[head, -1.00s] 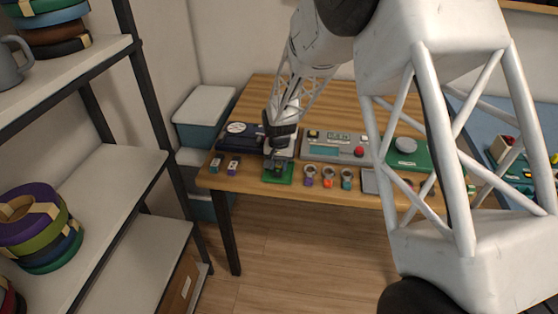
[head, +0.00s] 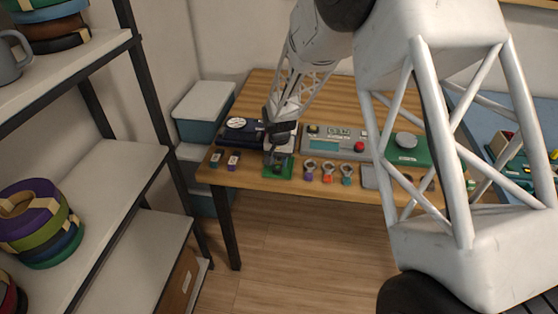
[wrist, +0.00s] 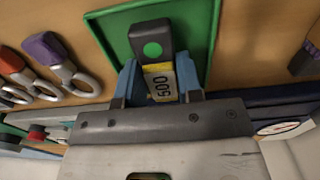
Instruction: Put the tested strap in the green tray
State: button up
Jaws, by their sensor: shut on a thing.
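The strap lies between the two blue fingers in the wrist view. Its far end is over the green tray (wrist: 203,22), and I cannot tell whether it touches the tray floor. In the head view my gripper (head: 280,152) is over the green tray (head: 289,174) at the table's front edge, and hides part of it.
Several tagged rings, including one with an orange tag (head: 328,179), lie right of the tray. Two small tagged pieces (head: 233,161) lie to its left. A grey device with a red button (head: 359,146) and a dark blue box with a round dial (head: 236,123) stand behind.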

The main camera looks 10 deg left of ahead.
jog(key=shift+f, duration=0.25)
dwell(0.5)
jog(key=o, duration=1)
jog(key=shift+r, duration=1.45)
notch_tip(320, 180, up, 8)
jog(key=shift+r, duration=0.1)
dwell(0.4)
